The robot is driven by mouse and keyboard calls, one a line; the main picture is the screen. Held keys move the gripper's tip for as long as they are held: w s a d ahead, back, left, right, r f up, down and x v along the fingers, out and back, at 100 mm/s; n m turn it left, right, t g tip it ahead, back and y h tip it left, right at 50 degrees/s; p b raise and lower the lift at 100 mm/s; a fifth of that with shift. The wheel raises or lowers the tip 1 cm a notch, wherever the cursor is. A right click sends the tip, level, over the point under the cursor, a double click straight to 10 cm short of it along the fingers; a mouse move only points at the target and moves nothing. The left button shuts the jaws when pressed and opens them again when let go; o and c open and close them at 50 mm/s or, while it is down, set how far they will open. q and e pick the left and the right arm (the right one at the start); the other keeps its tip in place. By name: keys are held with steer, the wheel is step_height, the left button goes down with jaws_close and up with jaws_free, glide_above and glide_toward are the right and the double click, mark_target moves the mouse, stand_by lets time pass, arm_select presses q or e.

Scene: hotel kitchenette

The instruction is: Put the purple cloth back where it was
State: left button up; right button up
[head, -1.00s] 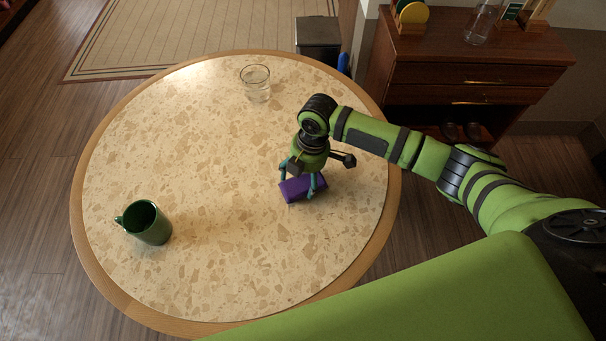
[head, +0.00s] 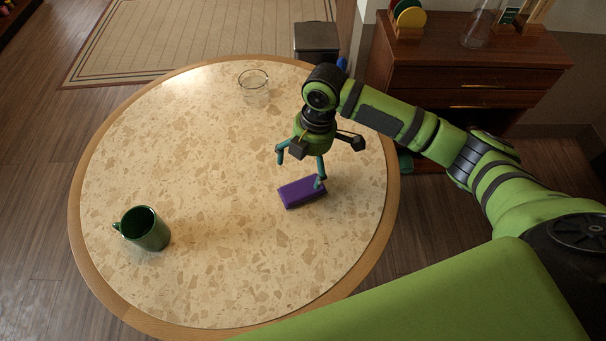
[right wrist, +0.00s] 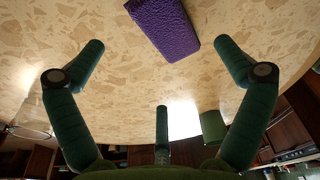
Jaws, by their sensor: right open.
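The purple cloth (head: 301,192) is a small folded block lying on the right half of the round table (head: 215,190). In the right wrist view the cloth (right wrist: 165,27) lies beyond the fingertips, with bare tabletop around it. My right gripper (head: 300,170) is open and empty above the cloth. One of its fingers overlaps the cloth's far right corner in the head view; I cannot tell whether it touches. My left gripper is not in view.
A green mug (head: 147,229) stands at the table's left front. A clear glass (head: 254,87) stands near the far edge. A wooden cabinet (head: 470,85) is behind the table at the right, beside a grey bin (head: 317,40). The table's middle is clear.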

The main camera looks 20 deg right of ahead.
steer(key=shift+d+r, duration=0.2)
steer(key=shift+r, duration=0.95)
steer(key=shift+d+r, duration=0.15)
steer(key=shift+r, duration=0.95)
